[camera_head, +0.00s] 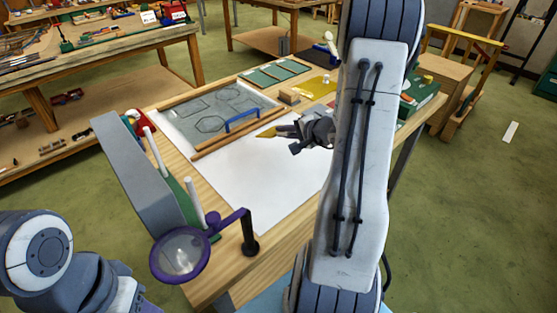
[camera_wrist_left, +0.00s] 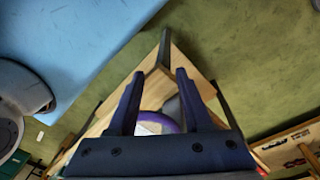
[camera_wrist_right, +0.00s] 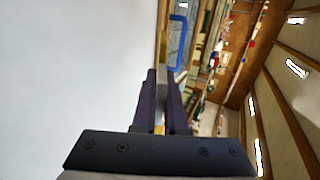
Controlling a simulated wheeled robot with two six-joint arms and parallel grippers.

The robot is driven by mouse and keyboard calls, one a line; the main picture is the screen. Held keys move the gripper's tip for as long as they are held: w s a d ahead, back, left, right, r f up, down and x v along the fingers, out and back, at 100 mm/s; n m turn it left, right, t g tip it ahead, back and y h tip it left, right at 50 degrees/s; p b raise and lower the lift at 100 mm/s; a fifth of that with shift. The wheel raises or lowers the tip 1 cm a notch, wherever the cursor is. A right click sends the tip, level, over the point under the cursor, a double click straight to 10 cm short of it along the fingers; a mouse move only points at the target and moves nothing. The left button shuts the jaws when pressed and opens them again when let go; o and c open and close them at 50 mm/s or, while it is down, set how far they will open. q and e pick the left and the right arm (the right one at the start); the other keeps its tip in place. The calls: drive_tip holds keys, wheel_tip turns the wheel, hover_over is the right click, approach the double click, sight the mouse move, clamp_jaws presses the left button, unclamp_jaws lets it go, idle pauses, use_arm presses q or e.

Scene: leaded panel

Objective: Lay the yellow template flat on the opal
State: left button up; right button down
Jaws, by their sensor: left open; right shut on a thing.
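The yellow template (camera_head: 267,132) is pinched in my right gripper (camera_head: 287,130) above the white sheet, beyond the middle of the bench. In the right wrist view the template (camera_wrist_right: 159,128) shows edge-on as a thin strip between the closed fingers (camera_wrist_right: 161,95), so it appears steeply tilted there. A large plain white surface (camera_head: 262,175) covers much of the bench top; I cannot tell whether this is the opal. My left gripper (camera_wrist_left: 158,100) is open and empty in the left wrist view. Its fingers are out of the head view.
A leaded panel drawing (camera_head: 192,128) with a blue handle (camera_head: 241,120) lies behind wooden strips. A purple-rimmed magnifier (camera_head: 180,255) and a grey upright board (camera_head: 140,175) stand at the near left. Green sheets (camera_head: 275,73) and a yellow sheet (camera_head: 314,87) lie at the back.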

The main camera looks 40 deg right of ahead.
wheel_tip(320, 180, down, 6)
drive_tip(key=b, duration=0.3)
drive_tip(key=shift+r, duration=0.25)
drive_tip(key=shift+f+b, duration=0.65)
drive_tip(key=shift+b, duration=0.2)
drive_tip(key=c, duration=1.1)
unclamp_jaws()
drive_tip(key=shift+p+v, duration=0.3)
drive_tip(key=shift+v, duration=3.75)
